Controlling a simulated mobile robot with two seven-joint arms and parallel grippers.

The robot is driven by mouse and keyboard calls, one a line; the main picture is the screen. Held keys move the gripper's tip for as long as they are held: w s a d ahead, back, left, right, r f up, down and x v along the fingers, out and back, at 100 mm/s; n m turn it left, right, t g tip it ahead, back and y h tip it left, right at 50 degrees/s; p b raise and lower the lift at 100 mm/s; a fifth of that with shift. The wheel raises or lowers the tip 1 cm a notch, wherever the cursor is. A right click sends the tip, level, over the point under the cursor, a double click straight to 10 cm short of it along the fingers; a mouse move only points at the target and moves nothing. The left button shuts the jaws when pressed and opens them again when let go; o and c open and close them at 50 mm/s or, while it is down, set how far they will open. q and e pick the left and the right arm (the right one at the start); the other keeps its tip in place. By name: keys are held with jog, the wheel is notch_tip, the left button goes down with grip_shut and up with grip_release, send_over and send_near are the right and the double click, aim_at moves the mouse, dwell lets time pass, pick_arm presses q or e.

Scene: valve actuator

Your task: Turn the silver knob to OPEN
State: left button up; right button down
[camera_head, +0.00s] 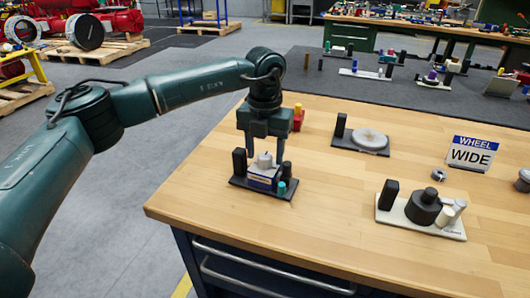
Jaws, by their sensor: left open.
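The silver knob (264,160) sits on top of a small blue and white block (263,178) near the table's left side. The block stands on a dark base plate (238,182), with a black post (239,161) and a small teal cylinder (281,188) beside it. My left gripper (266,162) points down over this unit. Its fingers are open, one on each side of the knob; I cannot tell whether they touch it. Any OPEN marking is too small to read. My right gripper is not in view.
Further right on the wooden table (330,215) are a unit with a grey disc (370,139), a pale plate with a black knob (423,205), and a sign reading "WHEEL WIDE" (471,154). A red object (298,118) stands behind my gripper. The front middle is clear.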

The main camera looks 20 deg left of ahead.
pick_arm(q)
jog(key=shift+f, duration=0.55)
jog(key=c, duration=1)
